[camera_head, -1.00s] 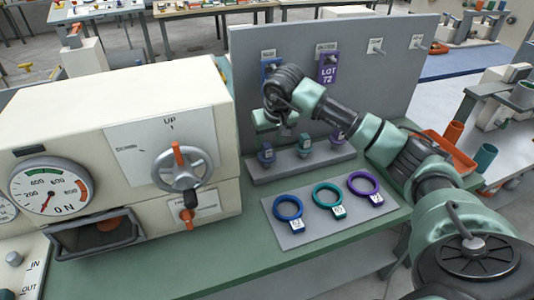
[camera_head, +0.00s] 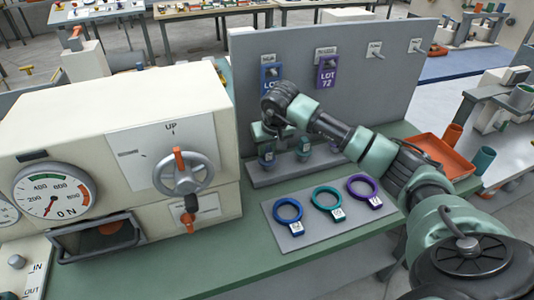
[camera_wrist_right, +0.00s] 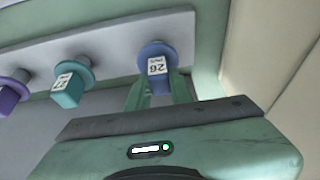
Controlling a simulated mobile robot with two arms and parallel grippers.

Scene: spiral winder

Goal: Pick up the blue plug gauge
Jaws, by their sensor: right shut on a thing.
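The blue plug gauge (camera_head: 266,158) stands upright at the left end of the grey rack (camera_head: 258,181). My right gripper (camera_head: 268,137) is over it from above. In the right wrist view the gripper's fingers (camera_wrist_right: 158,92) are shut on the blue plug gauge (camera_wrist_right: 157,52), one on each side, and its white number label shows. The gauge still appears seated in the rack. The teal plug gauge (camera_wrist_right: 72,85) and the purple plug gauge (camera_wrist_right: 9,97) stand beside it in a row. My left gripper is not in view.
A grey plate (camera_head: 300,240) with blue, teal and purple rings lies in front of the rack. A cream machine (camera_head: 100,100) with a handwheel stands close on the left. A grey panel (camera_head: 400,90) rises behind. An orange tray (camera_head: 445,155) is at the right.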

